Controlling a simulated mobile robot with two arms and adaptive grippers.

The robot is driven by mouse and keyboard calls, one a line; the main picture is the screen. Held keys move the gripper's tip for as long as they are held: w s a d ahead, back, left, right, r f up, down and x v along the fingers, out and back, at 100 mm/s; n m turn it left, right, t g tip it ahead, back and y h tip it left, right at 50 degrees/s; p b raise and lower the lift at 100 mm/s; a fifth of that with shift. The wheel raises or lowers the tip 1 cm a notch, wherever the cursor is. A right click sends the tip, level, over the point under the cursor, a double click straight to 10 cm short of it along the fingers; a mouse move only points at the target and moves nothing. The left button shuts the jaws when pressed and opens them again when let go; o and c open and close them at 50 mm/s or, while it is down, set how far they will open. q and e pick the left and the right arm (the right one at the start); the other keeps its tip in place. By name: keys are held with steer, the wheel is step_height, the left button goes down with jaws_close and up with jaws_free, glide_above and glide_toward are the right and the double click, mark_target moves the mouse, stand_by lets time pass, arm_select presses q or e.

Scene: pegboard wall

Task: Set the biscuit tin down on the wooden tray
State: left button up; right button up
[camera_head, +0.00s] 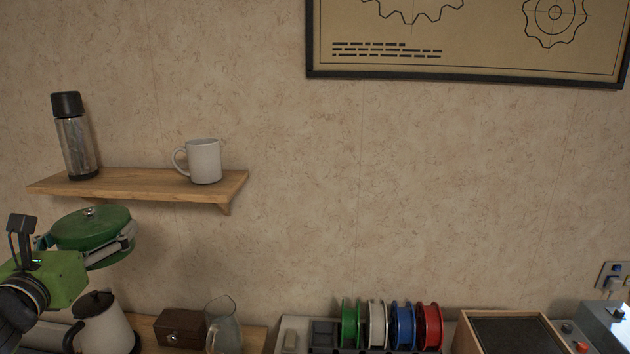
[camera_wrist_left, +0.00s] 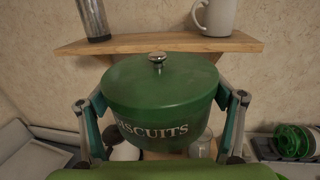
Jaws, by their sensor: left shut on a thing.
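The biscuit tin (camera_head: 92,228) is round and dark green, with a lid and a silver knob. My left gripper (camera_head: 88,246) is shut on it, one finger on each side, and holds it upright in the air below the left wall shelf. In the left wrist view the tin (camera_wrist_left: 160,95) shows pale lettering on its front, between the fingers of my left gripper (camera_wrist_left: 160,125). A wood-rimmed, dark-floored tray-like thing (camera_head: 462,336) is at the lower right of the head view, cut by the frame edge; I cannot tell for certain that it is the wooden tray. My right gripper is not in view.
The wall shelf (camera_head: 140,184) holds a flask (camera_head: 74,140) and a white mug (camera_head: 205,162). Below are a white kettle (camera_head: 104,325), a brown box (camera_head: 181,327) and a glass jug (camera_head: 222,328). Several coloured spools (camera_head: 403,327) stand left of the wood-rimmed thing. The wall between is clear.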

arm_select(q)
steer(key=s+d+f+m+h, duration=0.1)
steer(key=s+d+f, duration=0.3)
steer(key=d+f, duration=0.45)
steer(key=s+d+f+h, duration=0.1)
steer(key=s+d+f, duration=0.4)
steer(key=f, duration=0.6)
steer(key=s+d, duration=0.5)
steer(key=d, duration=0.2)
steer(key=shift+f, duration=0.3)
steer(key=shift+d, duration=0.1)
